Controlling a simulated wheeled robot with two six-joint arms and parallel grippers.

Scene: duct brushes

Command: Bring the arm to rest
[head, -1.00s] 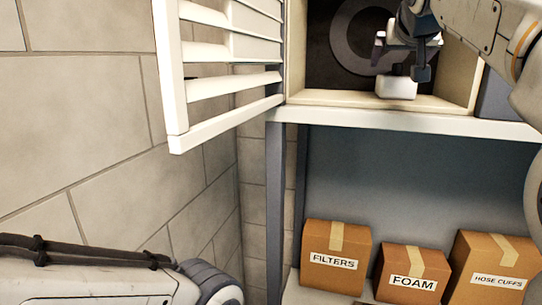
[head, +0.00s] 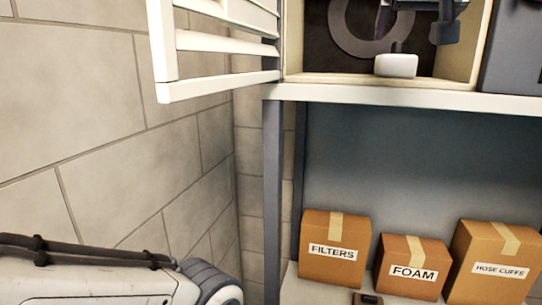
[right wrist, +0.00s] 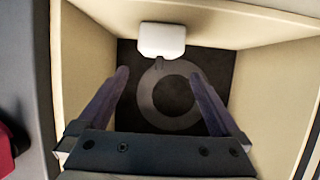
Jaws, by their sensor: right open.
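My right gripper (head: 412,24) is at the top of the head view, in front of an open cream box (head: 458,45) on the shelf. Its two fingers are apart with nothing between them. A white block (head: 396,65) sits near the box's front edge, just below the fingers and apart from them. In the right wrist view the gripper (right wrist: 160,76) faces into the box, and the white block (right wrist: 161,40) lies beyond the fingertips. A grey ring (right wrist: 170,100) shows on the dark back panel. My left arm shows at lower left; its gripper is out of view.
A white louvred door (head: 215,88) hangs open left of the box. Cartons marked FILTERS (head: 333,270), FOAM (head: 412,285) and HOSE CUFFS (head: 493,250) stand on the lower shelf. A block wall (head: 90,130) is at left. A red object (right wrist: 10,150) shows in the wrist view.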

